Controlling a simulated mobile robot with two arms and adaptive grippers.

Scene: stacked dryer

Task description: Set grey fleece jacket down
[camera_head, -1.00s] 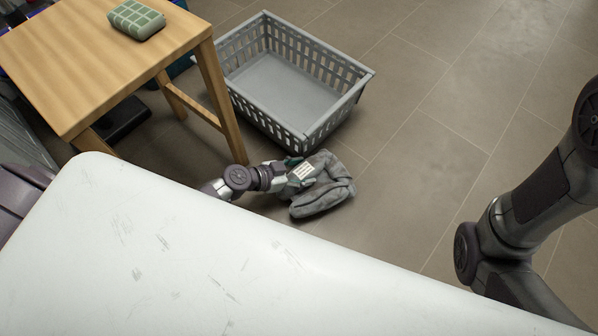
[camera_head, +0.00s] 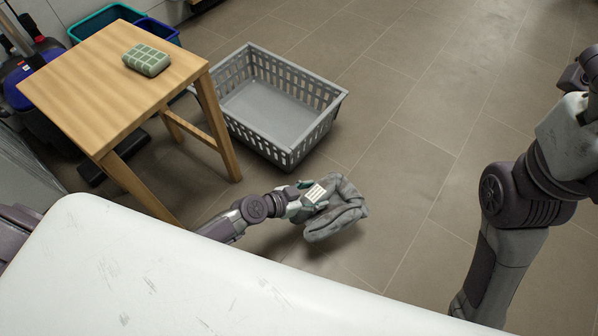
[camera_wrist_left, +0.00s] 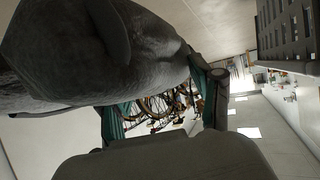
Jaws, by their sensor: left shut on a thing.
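The grey fleece jacket (camera_head: 338,215) is a bunched grey bundle in the head view, just in front of the laundry basket. My left gripper (camera_head: 312,199) is shut on it at the bundle's left side. The jacket looks held above the floor, but its exact height cannot be told. In the left wrist view the jacket (camera_wrist_left: 100,50) fills the upper left, between and over the fingers. My right arm shows at the right edge of the head view, but its fingertips are not clearly seen.
An empty grey laundry basket (camera_head: 335,108) stands on the floor behind the jacket. A wooden table (camera_head: 90,75) with a green checked block (camera_head: 146,60) stands at the left. Teal and blue bins (camera_head: 105,20) are behind it. The tiled floor right of the basket is clear.

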